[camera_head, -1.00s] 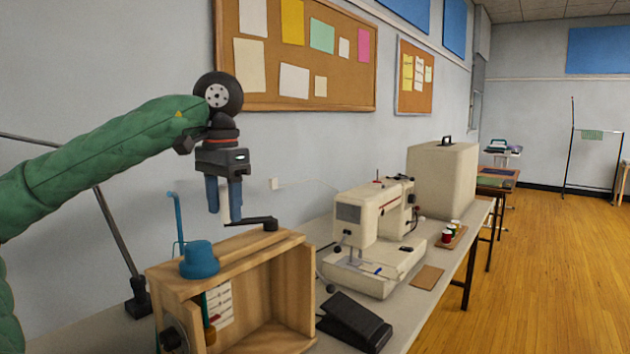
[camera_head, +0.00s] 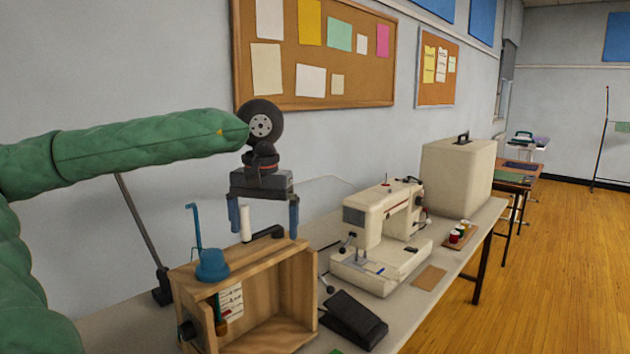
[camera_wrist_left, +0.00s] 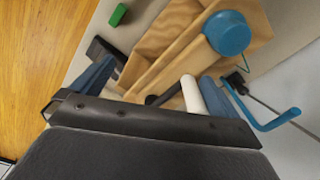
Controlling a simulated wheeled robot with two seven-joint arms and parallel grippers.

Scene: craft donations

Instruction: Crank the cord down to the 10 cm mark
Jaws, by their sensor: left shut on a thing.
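A wooden box (camera_head: 305,280) with an open front stands on the table. A black crank arm (camera_head: 268,232) with a white knob (camera_head: 245,224) is on its top. My left gripper (camera_head: 263,222) points down over the crank and is shut on the white knob. In the left wrist view the knob (camera_wrist_left: 193,96) lies close against one blue finger; the other finger shows farther left. A white scale card (camera_head: 231,300) with red marks is inside the box, beside a thin green cord (camera_head: 217,306). The marks are too small to read. My right gripper is out of view.
A blue cap (camera_head: 212,266) and an upright blue hook (camera_head: 195,232) are at the box's left end. A black pedal (camera_head: 352,318) and a sewing machine (camera_head: 380,235) stand to the right. A small green block (camera_wrist_left: 118,14) lies near the box.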

